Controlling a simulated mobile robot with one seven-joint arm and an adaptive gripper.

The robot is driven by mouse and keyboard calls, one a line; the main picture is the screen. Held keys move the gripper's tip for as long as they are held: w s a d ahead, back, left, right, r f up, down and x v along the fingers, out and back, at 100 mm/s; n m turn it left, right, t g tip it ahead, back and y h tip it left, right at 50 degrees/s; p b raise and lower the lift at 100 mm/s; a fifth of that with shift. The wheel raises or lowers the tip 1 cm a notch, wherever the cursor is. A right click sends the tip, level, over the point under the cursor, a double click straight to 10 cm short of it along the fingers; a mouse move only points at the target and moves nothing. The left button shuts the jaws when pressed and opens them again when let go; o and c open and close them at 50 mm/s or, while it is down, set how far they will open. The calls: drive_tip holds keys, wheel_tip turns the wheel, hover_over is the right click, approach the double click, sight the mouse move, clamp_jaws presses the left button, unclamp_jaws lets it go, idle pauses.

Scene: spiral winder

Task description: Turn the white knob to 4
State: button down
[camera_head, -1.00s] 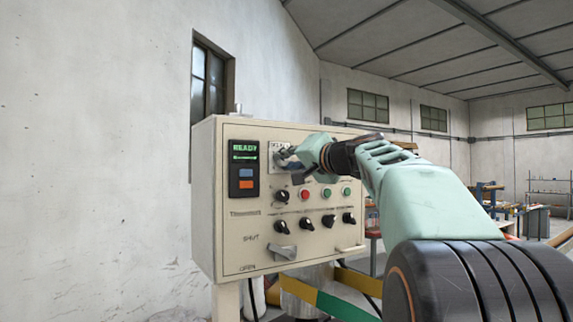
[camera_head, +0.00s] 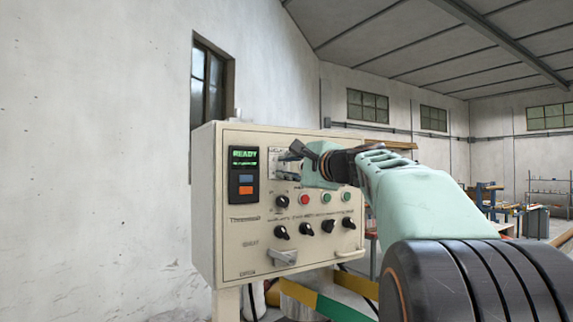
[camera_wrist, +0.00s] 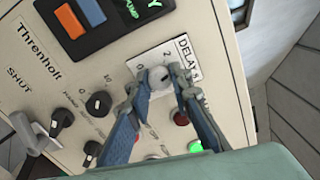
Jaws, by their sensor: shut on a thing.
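The white knob (camera_wrist: 158,78) sits on a white plate labelled DELAY (camera_wrist: 184,50) in the wrist view. A 2 shows on the plate near the knob; the knob's exact setting cannot be read. My gripper (camera_wrist: 160,86) has one blue-grey finger on each side of the knob and is shut on it. In the head view my gripper (camera_head: 290,156) is at the upper middle of the control panel (camera_head: 262,240), and the fingers and wrist largely hide the knob.
A red button (camera_head: 305,199), green buttons (camera_head: 326,198) and several black knobs (camera_head: 305,229) lie below my gripper. A grey lever (camera_head: 283,256) and a handle (camera_head: 350,253) stick out lower down.

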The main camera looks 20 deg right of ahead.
drive_tip(key=m+p, duration=0.2)
drive_tip(key=m, duration=0.4)
drive_tip(key=shift+r+p, duration=0.1)
drive_tip(key=shift+p, duration=0.25)
drive_tip(key=m+p, duration=0.2)
drive_tip(key=m, duration=0.3)
drive_tip(key=shift+m+p, duration=0.35)
drive_tip(key=shift+m, duration=0.15)
drive_tip(key=shift+f, duration=0.2)
drive_tip(key=c, duration=1.7)
unclamp_jaws()
drive_tip(key=shift+c, duration=0.2)
drive_tip(key=s+d, duration=0.1)
drive_tip(key=s, duration=0.6)
drive_tip(key=shift+s+d, duration=0.2)
